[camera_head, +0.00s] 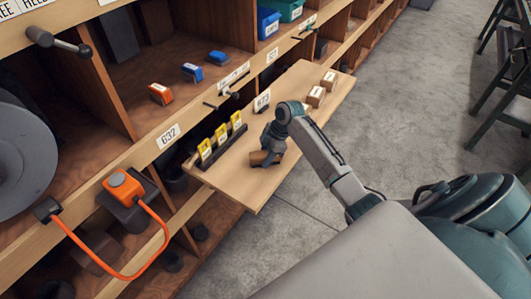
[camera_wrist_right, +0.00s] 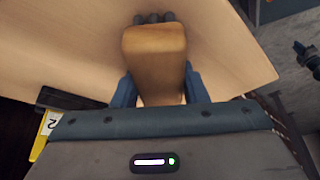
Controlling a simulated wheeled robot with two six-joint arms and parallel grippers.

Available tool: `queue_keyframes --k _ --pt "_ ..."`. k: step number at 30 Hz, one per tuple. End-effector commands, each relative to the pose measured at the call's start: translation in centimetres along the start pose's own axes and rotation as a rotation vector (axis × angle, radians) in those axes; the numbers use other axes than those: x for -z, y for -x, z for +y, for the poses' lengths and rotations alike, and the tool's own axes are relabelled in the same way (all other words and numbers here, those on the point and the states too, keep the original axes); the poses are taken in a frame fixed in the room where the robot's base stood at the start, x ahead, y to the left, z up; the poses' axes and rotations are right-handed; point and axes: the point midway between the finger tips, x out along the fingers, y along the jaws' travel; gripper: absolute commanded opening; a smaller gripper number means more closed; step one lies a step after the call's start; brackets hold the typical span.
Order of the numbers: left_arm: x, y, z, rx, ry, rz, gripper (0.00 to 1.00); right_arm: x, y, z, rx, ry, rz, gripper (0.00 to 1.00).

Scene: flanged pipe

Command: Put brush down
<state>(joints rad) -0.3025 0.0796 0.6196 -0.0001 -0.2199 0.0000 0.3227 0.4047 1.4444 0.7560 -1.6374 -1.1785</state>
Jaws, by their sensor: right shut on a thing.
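My right gripper (camera_head: 270,152) is low over the pull-out wooden board (camera_head: 243,182), shut on the brush. The brush's brown wooden body (camera_head: 258,158) shows just below the gripper. In the right wrist view the brush (camera_wrist_right: 154,52) sits between the two blue fingers, with dark rounded tips just past its far end. The pale board (camera_wrist_right: 235,50) lies behind it. I cannot tell whether the brush touches the board. My left gripper is not in view.
A black rack with yellow cards (camera_head: 220,136) stands along the board's shelf side. Small boxes (camera_head: 316,96) sit at its far end. An orange device (camera_head: 123,187) with a looped cable hangs on the shelving at left. The board between gripper and boxes looks mostly clear.

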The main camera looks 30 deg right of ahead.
Motion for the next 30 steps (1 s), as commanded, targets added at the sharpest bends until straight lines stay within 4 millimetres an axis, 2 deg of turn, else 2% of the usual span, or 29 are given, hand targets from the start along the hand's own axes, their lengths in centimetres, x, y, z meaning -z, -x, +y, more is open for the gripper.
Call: queue_keyframes --k 7,8,11,22,26,30 --pt "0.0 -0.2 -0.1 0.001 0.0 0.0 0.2 0.0 -0.1 0.0 -0.001 0.001 0.001 0.12" --pt "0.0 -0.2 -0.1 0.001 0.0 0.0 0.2 -0.1 -0.2 0.0 -0.001 0.0 0.001 0.42" --pt "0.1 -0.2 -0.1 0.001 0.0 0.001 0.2 0.0 -0.1 0.0 -0.001 0.0 0.001 0.61" --pt "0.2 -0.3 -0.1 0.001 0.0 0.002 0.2 0.0 0.3 0.1 -0.003 0.001 0.001 0.61" --pt "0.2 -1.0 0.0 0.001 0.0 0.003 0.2 -0.1 2.0 0.1 -0.005 0.002 -0.001 0.61" --pt "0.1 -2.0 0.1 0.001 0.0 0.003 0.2 -0.2 5.0 0.1 -0.006 0.003 -0.002 0.61"
